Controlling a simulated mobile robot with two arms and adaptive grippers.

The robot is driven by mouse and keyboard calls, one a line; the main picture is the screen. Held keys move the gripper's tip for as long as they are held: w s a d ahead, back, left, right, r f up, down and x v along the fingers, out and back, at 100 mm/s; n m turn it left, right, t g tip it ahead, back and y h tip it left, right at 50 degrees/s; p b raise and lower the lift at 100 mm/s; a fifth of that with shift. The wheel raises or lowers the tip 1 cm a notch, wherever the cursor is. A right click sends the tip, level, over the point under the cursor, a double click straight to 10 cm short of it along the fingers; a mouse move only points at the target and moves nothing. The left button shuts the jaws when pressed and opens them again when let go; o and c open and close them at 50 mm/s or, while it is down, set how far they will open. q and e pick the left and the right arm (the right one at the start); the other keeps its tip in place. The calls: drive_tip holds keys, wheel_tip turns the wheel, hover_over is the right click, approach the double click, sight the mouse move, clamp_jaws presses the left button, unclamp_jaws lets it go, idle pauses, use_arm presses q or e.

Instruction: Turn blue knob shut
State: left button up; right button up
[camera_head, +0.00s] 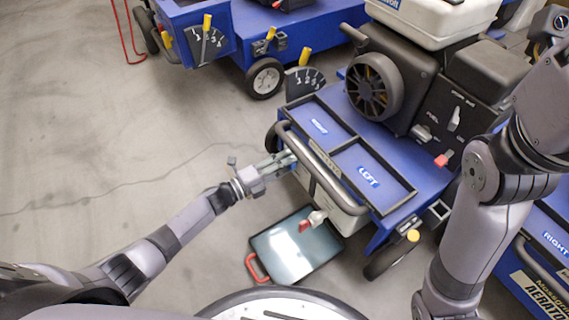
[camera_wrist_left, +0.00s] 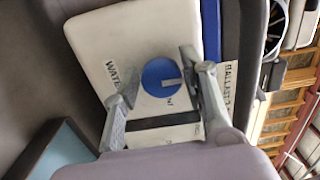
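The round blue knob (camera_wrist_left: 160,77) sits on the white panel (camera_wrist_left: 95,38) in the left wrist view, with a pale mark at its lower right side. Printed "WATER" and "BALLAST" lettering shows beside it. My left gripper (camera_wrist_left: 156,70) is open, with one finger on either side of the knob. I cannot tell whether the fingers touch it. In the head view my left gripper (camera_head: 286,162) reaches the near left side of the blue aerator (camera_head: 432,182), beside its grey handlebar. The knob is hidden there. My right arm is at the right; its gripper is out of view.
Below the aerator lies a dark-rimmed tray (camera_head: 326,261) with a red handle, under a red-handled tap (camera_head: 308,224). A second blue machine (camera_head: 233,45) stands behind, and another (camera_head: 530,268) at the lower right. The floor on the left is clear.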

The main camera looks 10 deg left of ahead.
use_arm(q)
drive_tip(key=shift+o, duration=1.2)
drive_tip(key=v, duration=1.2)
drive_tip(key=shift+d+r, duration=0.1)
drive_tip(key=shift+r, duration=0.05)
